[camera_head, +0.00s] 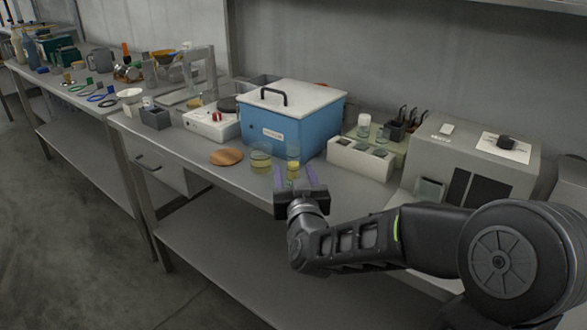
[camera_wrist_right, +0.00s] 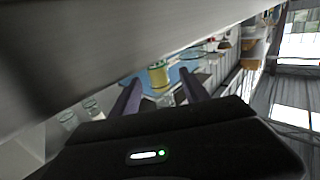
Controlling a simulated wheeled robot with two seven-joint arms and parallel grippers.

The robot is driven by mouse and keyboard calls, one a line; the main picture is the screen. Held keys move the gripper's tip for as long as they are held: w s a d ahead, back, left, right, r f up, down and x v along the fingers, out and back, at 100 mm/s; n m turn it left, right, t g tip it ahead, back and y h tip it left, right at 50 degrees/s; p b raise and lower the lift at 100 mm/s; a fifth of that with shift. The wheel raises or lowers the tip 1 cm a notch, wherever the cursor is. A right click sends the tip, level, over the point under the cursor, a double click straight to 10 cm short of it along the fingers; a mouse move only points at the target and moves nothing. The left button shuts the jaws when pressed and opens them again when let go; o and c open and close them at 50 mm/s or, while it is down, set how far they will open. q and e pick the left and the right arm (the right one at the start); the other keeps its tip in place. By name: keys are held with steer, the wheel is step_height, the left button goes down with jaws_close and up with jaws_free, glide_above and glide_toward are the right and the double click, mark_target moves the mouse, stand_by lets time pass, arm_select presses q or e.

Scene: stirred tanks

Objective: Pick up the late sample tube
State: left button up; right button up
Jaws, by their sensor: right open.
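A slim clear tube (camera_head: 293,166) with yellow contents stands on the bench in front of the blue box; it looks like the sample tube, but I cannot read a label. My right gripper (camera_head: 295,176) is open at the bench's front, its two fingers pointing towards the tube and appearing on either side of its lower part. Whether they touch it is not clear. In the right wrist view a yellow vessel (camera_wrist_right: 158,75) shows beyond and between the open fingers of my right gripper (camera_wrist_right: 160,92). My left gripper is not in view.
A wider glass jar (camera_head: 260,161) with yellowish liquid stands just left of the tube. The blue lidded box (camera_head: 290,125) stands behind, and a white rack block (camera_head: 360,158) is to the right. The bench's front strip is mostly clear.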

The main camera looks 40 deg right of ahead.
mark_target(292, 162)
steer(key=shift+x, duration=2.65)
steer(key=shift+s+r, duration=0.1)
jaws_close()
